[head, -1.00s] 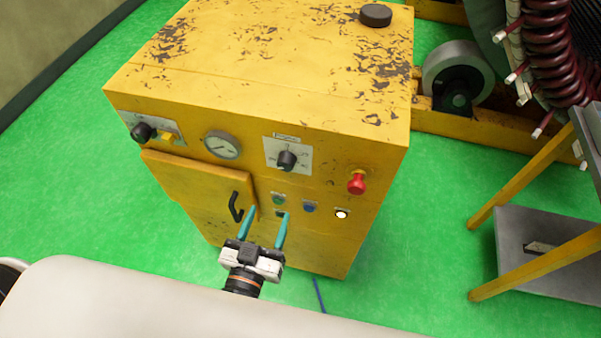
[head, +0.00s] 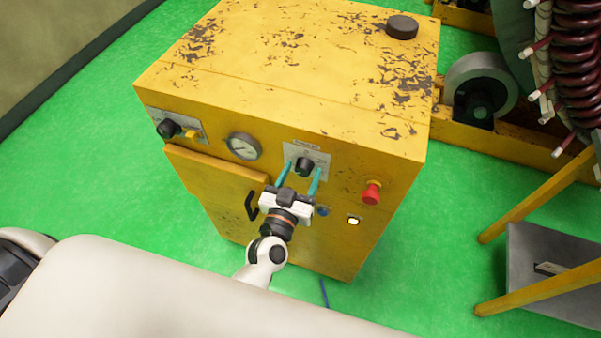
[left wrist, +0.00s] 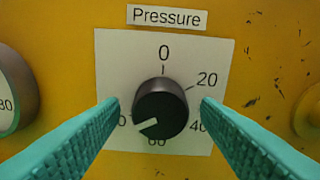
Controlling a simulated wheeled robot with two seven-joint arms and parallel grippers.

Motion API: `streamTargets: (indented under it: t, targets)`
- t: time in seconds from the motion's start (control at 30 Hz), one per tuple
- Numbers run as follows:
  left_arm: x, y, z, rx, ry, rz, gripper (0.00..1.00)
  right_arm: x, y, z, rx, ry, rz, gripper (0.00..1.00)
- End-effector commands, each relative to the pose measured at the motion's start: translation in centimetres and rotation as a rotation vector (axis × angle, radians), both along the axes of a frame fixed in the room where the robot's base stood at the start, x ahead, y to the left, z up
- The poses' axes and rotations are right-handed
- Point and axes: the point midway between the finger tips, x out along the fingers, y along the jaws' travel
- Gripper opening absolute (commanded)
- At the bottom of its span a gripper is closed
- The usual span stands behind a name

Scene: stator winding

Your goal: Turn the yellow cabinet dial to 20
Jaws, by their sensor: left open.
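The yellow cabinet (head: 290,85) stands in front of me. Its black dial (head: 304,166) sits on a white scale plate, which carries the label "Pressure" in the left wrist view. There the dial (left wrist: 160,107) has its white pointer mark at the lower left, between 60 and a partly hidden number on the left. The 20 is at the upper right. My left gripper (head: 302,170) is open, with its teal fingers left and right of the dial. In the left wrist view the fingers (left wrist: 160,104) show a gap on both sides of the dial. My right gripper is not in view.
A gauge (head: 243,146) is left of the dial, and a black knob (head: 168,128) is further left. A red button (head: 372,192) is to the right. A blue button (head: 323,211) and a lit white button (head: 354,221) are below. A door handle (head: 251,206) is at the lower left.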

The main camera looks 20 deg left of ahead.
Motion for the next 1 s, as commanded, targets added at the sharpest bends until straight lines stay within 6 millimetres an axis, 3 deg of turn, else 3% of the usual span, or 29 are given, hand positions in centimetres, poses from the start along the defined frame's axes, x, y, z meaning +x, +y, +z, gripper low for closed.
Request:
streamTargets:
  t: [0.17,0.47,0.73,1.0]
  targets:
    - [0.0,0.01,-0.03,0.0,0.0,0.0,0.57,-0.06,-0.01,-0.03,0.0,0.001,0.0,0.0]
    - [-0.02,0.02,-0.02,0.0,0.0,0.0,0.13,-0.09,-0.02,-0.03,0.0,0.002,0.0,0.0]
    - [-0.03,0.01,0.02,-0.028,0.001,0.0,0.13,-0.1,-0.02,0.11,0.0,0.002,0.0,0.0]
    - [-0.01,-0.05,0.07,-0.176,0.007,-0.001,0.13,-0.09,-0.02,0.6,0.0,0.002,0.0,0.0]
